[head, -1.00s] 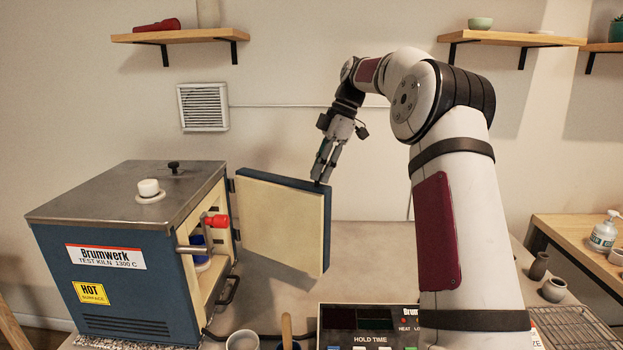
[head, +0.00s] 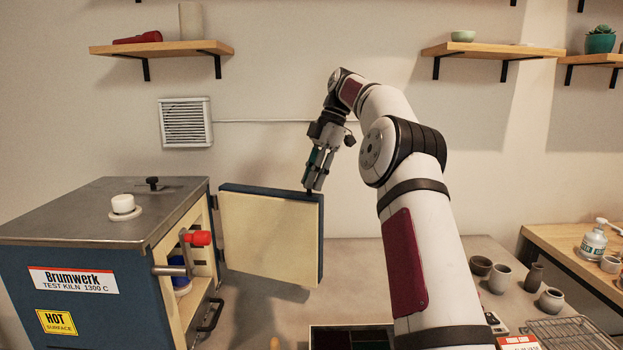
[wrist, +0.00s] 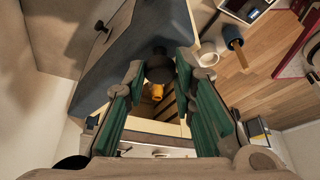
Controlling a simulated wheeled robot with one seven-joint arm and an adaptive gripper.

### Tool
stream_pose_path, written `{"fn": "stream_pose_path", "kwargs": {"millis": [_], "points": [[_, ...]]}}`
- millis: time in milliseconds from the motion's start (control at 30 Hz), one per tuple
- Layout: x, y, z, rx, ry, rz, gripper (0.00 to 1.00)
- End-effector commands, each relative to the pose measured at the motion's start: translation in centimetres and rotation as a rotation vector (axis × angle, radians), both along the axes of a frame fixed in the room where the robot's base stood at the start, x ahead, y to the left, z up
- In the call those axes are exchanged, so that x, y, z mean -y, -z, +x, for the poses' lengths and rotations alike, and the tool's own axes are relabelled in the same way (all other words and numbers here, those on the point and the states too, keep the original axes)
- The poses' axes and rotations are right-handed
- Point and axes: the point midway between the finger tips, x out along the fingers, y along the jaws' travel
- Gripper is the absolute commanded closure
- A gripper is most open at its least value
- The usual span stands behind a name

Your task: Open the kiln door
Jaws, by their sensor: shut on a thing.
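The kiln (head: 80,260) stands at the left in the head view, with its blue side, labels and grey top showing. Its door (head: 270,235) stands wide open, swung out to the right on its hinge, with the pale inner face toward the camera. My gripper (head: 312,186) is at the top of the door's free edge, fingers pointing down. In the wrist view, my gripper (wrist: 160,72) has its green-padded fingers around a dark rounded part (wrist: 160,68). I cannot tell for sure whether that part is the door's handle. The door's outer face is hidden in the head view.
A red-tipped peg (head: 197,238) sticks out at the kiln's opening. A control box (head: 350,337) is at the front edge. Several small pots (head: 497,278) and a wire rack (head: 570,335) are at the right. The tabletop between door and pots is largely clear.

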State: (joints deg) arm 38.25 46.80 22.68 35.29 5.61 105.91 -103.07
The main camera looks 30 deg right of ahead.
Motion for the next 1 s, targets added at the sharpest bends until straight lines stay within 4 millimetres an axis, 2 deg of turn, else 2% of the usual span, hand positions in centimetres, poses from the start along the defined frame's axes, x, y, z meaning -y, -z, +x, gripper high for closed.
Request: {"fn": "stream_pose_path", "kwargs": {"millis": [167, 200, 233, 767, 1000], "points": [[-0.2, 0.0, 0.1, 0.001, -0.003, 0.002, 1.00], [-0.2, 0.0, 0.1, 0.001, -0.003, 0.002, 0.71], [-0.2, 0.0, 0.1, 0.001, -0.003, 0.002, 0.68], [-0.1, -0.1, -0.1, 0.000, 0.003, 0.001, 0.68], [-0.8, -0.3, -1.0, -0.002, 0.040, 0.000, 0.68]]}}
